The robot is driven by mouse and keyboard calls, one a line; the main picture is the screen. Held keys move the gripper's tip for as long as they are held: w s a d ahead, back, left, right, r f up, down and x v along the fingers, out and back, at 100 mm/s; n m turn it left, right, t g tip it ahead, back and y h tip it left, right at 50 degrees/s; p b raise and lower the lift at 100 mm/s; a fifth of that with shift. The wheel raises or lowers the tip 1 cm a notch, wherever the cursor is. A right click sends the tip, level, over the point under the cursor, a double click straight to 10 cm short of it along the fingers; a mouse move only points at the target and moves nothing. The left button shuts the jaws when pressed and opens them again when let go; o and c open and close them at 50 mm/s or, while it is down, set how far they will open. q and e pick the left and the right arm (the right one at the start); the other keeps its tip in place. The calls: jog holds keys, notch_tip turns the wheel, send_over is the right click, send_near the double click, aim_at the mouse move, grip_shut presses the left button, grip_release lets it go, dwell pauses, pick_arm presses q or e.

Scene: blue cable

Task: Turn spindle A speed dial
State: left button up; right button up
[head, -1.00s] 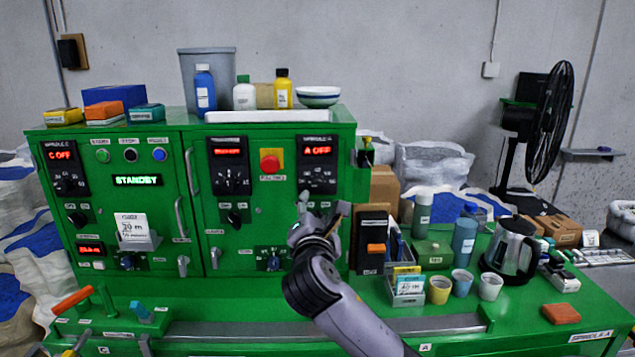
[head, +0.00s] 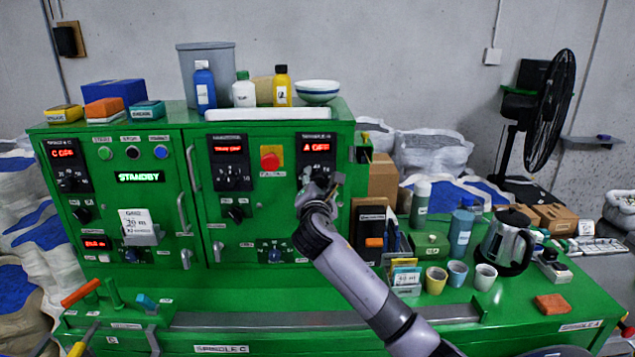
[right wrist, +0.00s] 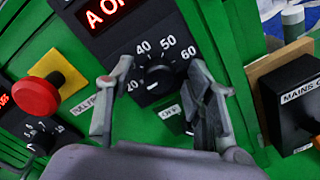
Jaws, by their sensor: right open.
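The spindle A panel (head: 303,172) is black, with a red display (head: 315,147) that starts with "A O". Its speed dial is mostly hidden behind my right gripper (head: 322,186) in the head view. In the right wrist view the round black dial (right wrist: 157,78) shows clearly, with white numbers such as 40, 50 and 60 around it. My right gripper (right wrist: 160,72) is open, its two fingers on either side of the dial in that view. I cannot tell whether they touch it. My left gripper is not in view.
A red stop button (right wrist: 35,98) on a yellow plate sits left of the dial. An "OFF" label (right wrist: 170,112) lies below it. A black box with an orange switch (head: 374,243) stands at the right. Cups and a kettle (head: 506,245) crowd the bench.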

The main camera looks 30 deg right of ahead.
jog(key=shift+c, duration=0.3)
grip_shut()
